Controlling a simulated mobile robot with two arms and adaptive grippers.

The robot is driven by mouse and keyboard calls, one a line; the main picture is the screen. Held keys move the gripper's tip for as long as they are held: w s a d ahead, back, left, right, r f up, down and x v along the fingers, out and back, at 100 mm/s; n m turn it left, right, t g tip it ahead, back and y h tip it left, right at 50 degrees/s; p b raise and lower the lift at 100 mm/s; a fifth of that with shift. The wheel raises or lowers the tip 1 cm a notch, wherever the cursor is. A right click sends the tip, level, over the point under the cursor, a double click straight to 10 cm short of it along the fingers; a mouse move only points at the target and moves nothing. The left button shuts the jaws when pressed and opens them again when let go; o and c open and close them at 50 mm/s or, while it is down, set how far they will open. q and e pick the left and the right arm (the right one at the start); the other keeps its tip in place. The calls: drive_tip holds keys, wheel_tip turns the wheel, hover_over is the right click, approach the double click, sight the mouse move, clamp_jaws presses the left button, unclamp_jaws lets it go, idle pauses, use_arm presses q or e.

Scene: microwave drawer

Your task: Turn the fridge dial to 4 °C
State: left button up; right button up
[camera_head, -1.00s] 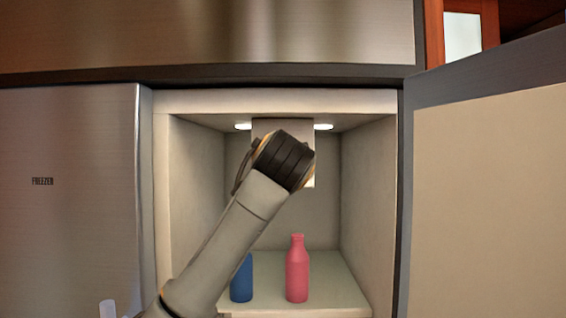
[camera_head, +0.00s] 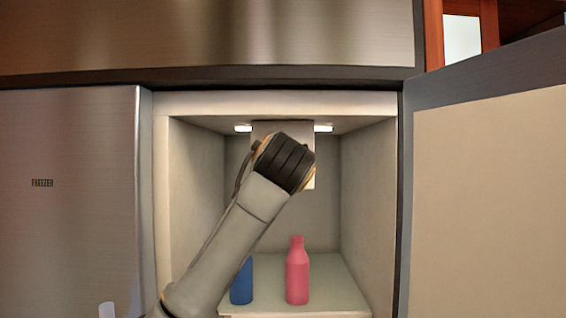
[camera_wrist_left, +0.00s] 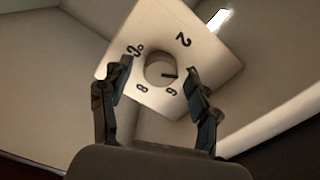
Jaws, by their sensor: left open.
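The fridge dial (camera_wrist_left: 160,68) is a round pale knob on a white panel in the left wrist view. The figures 2, 6, 8 and a °C mark show around it; no 4 is visible, and a finger covers part of the panel between 2 and 6. The dial's dark mark points right, towards that finger. My left gripper (camera_wrist_left: 158,70) is open, with one finger on either side of the dial; I cannot tell whether they touch it. In the head view my left wrist hides the dial and gripper, leaving part of the panel (camera_head: 280,126) visible.
The fridge compartment is open, with its door (camera_head: 490,200) swung out at right. A pink bottle (camera_head: 297,275) and a partly hidden blue bottle (camera_head: 241,285) stand on the shelf (camera_head: 335,285) below my arm. The freezer door (camera_head: 70,210) is shut at left.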

use_arm(q)
drive_tip(key=s, duration=1.2)
